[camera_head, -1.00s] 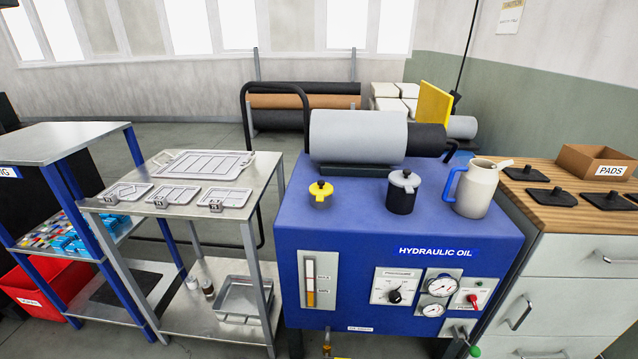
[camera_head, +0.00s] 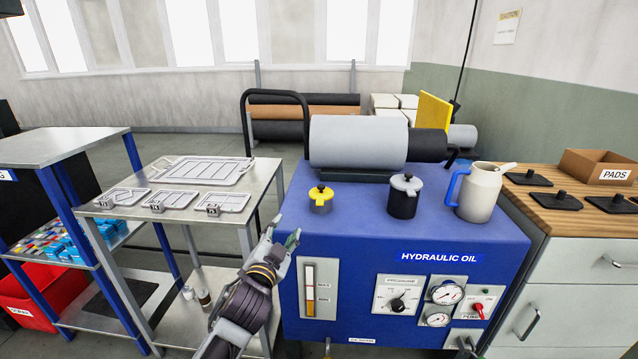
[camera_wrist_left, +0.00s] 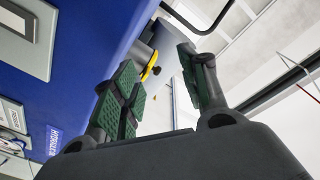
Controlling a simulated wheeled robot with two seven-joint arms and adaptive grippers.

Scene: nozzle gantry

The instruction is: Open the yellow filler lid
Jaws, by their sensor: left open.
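In the left wrist view the yellow lid (camera_wrist_left: 150,66) shows beyond the fingers, partly hidden. My left gripper (camera_head: 284,238) is at the front left of the unit, below and to the left of the lid, apart from it. Its green-padded fingers (camera_wrist_left: 160,90) are open with nothing between them. My right gripper is not in view.
A black canister with a grey lid (camera_head: 404,196) and a jug with a blue handle (camera_head: 478,192) stand right of the yellow lid. A grey cylinder (camera_head: 357,141) lies behind it. A metal cart with trays (camera_head: 203,171) stands at the left.

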